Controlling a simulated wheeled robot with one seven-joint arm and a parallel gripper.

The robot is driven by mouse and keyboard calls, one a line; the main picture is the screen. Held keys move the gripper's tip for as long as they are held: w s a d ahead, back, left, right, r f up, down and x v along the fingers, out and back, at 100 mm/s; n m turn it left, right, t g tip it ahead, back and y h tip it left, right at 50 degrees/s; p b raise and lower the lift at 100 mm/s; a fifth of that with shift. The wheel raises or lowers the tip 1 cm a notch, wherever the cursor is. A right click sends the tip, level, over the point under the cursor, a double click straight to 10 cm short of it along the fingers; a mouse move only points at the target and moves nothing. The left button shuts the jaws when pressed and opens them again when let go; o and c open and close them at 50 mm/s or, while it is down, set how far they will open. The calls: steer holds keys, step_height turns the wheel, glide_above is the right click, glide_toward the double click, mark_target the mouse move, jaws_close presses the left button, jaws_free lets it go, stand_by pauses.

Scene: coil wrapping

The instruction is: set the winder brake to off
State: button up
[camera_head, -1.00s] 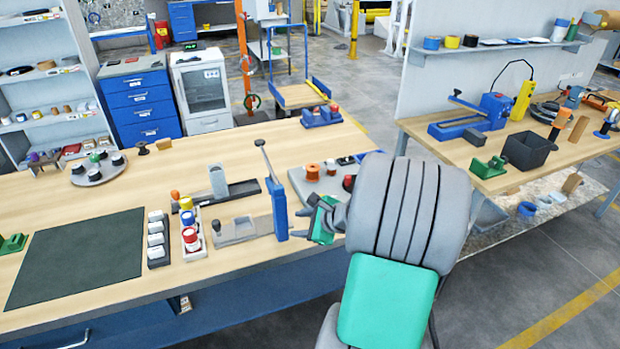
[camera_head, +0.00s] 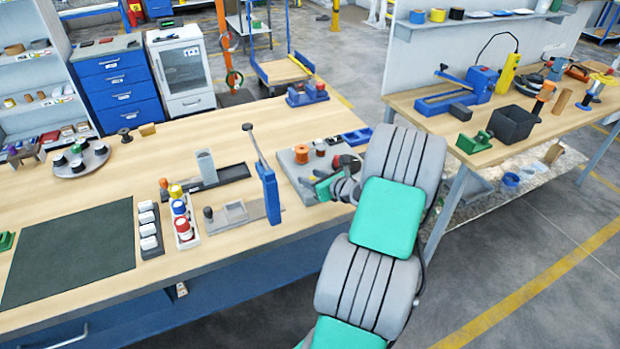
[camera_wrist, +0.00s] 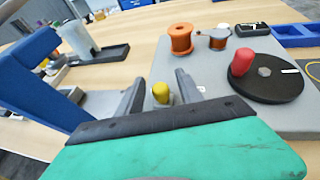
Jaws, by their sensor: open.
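The winder has a grey base plate (camera_head: 288,162) at the front of the bench; it also shows in the wrist view (camera_wrist: 221,76). It carries a copper spool (camera_wrist: 181,39), a smaller copper-wound pulley (camera_wrist: 218,38) and a black disc (camera_wrist: 270,82) with a red knob (camera_wrist: 242,62). A small yellow knob (camera_wrist: 161,93) on a light base stands near the plate's front edge. I cannot tell for certain that it is the brake. My gripper (camera_wrist: 161,77) is open, its dark fingers on either side of the yellow knob in the picture; contact cannot be told.
A tall blue post with a lever (camera_head: 268,186) stands just left of my gripper, close in the wrist view. A blue tray (camera_wrist: 296,35) lies behind the winder. A tray of small pots (camera_head: 184,220) and a dark mat (camera_head: 70,255) are farther left.

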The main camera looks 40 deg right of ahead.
steer(key=shift+c, duration=0.4)
jaws_close()
stand_by(0.9)
